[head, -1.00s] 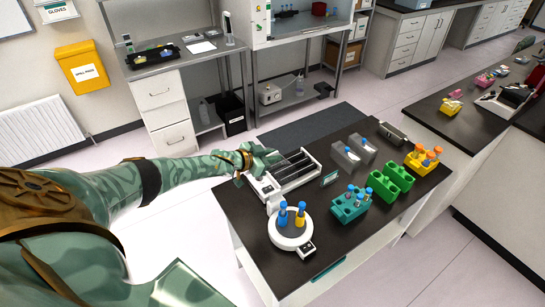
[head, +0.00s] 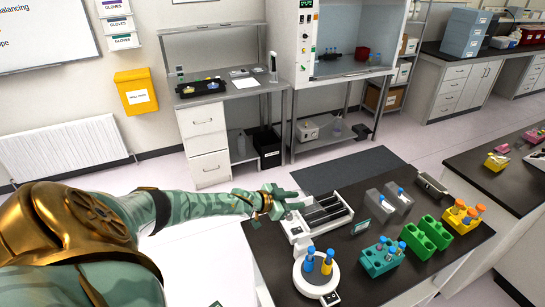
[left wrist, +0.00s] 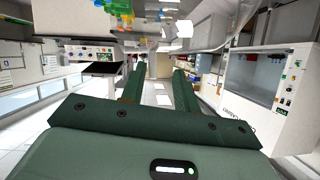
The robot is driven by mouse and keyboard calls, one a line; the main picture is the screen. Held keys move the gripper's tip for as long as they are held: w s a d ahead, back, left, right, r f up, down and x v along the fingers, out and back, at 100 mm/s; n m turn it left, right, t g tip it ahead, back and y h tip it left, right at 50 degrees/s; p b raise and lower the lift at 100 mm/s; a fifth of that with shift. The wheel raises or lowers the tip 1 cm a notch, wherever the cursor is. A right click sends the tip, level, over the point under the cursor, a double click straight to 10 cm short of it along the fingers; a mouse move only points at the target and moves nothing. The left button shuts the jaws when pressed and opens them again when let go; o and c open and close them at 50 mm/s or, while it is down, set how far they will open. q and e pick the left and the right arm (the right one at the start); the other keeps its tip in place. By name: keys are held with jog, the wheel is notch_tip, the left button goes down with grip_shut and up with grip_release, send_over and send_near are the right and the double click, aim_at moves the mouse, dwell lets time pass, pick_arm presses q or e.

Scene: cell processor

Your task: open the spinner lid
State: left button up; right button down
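A round white device (head: 313,284) stands near the left front of the dark table, with blue-capped and yellow tubes upright on top. It may be the spinner, but I cannot tell its lid apart. Behind it is a white unit with dark slots (head: 327,211). My left gripper (head: 285,197) is at that unit's far left end, above or beside it; contact cannot be told. In the left wrist view my left gripper (left wrist: 156,80) shows two green fingers spread apart with nothing between them. My right gripper is in no view.
A teal rack (head: 379,262), a green rack (head: 426,236) and a yellow rack (head: 462,216) stand on the right of the table (head: 385,291). Two grey blocks (head: 389,200) and a small sign (head: 361,227) stand behind. Bare table lies in front of the racks.

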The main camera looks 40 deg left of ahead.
pick_arm(q)
jog(key=p+v, duration=0.1)
jog(key=v, duration=1.1)
jog(key=shift+r, duration=0.15)
